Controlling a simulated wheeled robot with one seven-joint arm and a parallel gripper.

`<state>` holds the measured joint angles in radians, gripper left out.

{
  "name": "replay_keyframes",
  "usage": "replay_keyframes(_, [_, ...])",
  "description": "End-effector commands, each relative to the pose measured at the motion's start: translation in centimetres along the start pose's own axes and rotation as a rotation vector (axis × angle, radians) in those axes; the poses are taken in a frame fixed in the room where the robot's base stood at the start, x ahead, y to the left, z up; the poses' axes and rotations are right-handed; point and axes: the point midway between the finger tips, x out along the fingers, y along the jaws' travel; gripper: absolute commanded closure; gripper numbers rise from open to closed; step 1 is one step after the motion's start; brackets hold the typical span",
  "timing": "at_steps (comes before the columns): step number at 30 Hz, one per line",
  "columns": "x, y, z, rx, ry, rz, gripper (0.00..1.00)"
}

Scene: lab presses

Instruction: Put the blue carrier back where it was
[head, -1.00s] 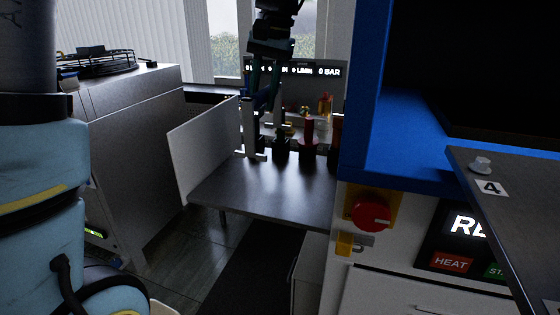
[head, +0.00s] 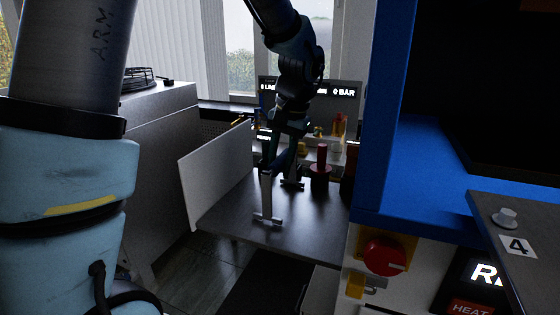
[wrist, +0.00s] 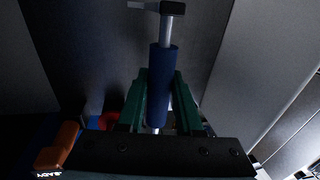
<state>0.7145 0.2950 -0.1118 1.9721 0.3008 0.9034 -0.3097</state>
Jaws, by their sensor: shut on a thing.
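The blue carrier (wrist: 159,88) has a dark blue sleeve on a silver rod with a flat crosspiece at its end. My gripper (wrist: 160,103) is shut on the blue sleeve, with a green finger on each side, in the wrist view. In the head view, my gripper (head: 270,163) is over the grey shelf table. The carrier's silver rod and crosspiece (head: 267,202) show below it, roughly upright. I cannot tell whether the crosspiece touches the table; the sleeve is mostly hidden or dark there.
A red-topped piece (head: 322,158) in a black base stands on the table (head: 310,222) to the right. A white panel (head: 215,185) edges the table's left; a blue press frame (head: 405,170) stands right. The front table area is clear.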

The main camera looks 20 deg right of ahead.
Motion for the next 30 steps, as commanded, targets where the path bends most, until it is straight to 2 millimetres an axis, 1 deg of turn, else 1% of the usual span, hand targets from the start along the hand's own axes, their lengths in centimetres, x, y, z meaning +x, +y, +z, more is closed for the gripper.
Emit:
replay_keyframes(7, [-0.01,0.0,-0.07,-0.001,0.003,0.0,1.0])
replay_keyframes(11, [0.32,0.07,-0.06,-0.001,0.002,0.0,1.0])
replay_keyframes(12, [0.38,0.08,-0.01,-0.001,0.001,0.0,0.63])
replay_keyframes(18, [0.34,0.07,-0.01,-0.001,0.0,0.0,0.41])
replay_keyframes(20, [0.34,0.07,-0.01,-0.001,0.0,0.0,0.36])
replay_keyframes(26, [0.31,0.06,-0.01,-0.001,0.001,0.0,0.36])
replay_keyframes(30, [-0.31,0.02,-0.07,-0.001,0.003,0.0,0.36])
